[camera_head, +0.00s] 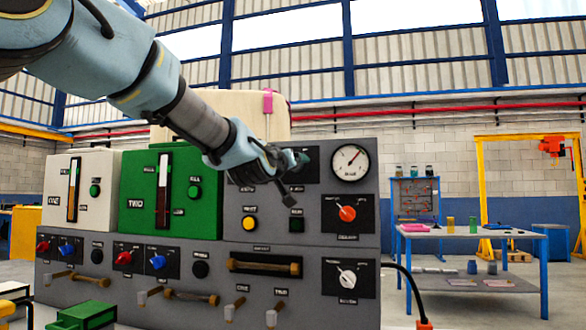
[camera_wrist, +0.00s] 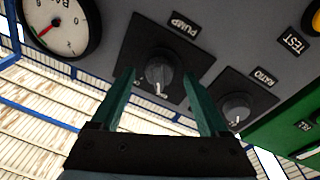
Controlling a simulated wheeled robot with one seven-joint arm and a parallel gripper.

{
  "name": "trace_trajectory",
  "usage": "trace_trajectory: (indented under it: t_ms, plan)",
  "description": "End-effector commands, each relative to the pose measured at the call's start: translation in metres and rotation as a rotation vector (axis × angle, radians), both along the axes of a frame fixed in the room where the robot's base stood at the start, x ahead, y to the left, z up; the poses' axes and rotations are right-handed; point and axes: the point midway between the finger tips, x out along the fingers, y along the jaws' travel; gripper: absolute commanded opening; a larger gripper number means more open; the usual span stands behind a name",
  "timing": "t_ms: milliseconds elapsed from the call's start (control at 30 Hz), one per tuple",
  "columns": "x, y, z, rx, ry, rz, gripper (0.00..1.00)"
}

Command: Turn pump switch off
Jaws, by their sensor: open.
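The pump switch (camera_wrist: 160,74) is a round dark knob on a black plate labelled PUMP. A white mark on it points toward the lower edge of the wrist view. My gripper (camera_wrist: 160,76) is open, its two green fingers on either side of the knob in this view. I cannot tell whether they touch it. In the head view my gripper (camera_head: 296,168) is in front of the upper grey panel, left of the gauge, and hides most of the pump switch.
A RATIO knob (camera_wrist: 237,108) is beside the pump switch. A round pressure gauge (camera_head: 350,162) is close on the other side. Below are an orange knob (camera_head: 347,213), a yellow button (camera_head: 249,223) and a white knob (camera_head: 346,277). A blue-legged table (camera_head: 470,232) stands at right.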

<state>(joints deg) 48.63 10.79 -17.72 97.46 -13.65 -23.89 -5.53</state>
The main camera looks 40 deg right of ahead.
Motion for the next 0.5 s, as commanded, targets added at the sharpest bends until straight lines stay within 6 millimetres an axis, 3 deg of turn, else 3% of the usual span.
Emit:
trace_trajectory:
  t_ms: [300, 500]
  plan:
    - [-0.030, 0.053, -0.007, -0.001, -0.003, 0.001, 0.78]
    - [-0.042, 0.074, -0.009, 0.001, -0.001, 0.001, 0.78]
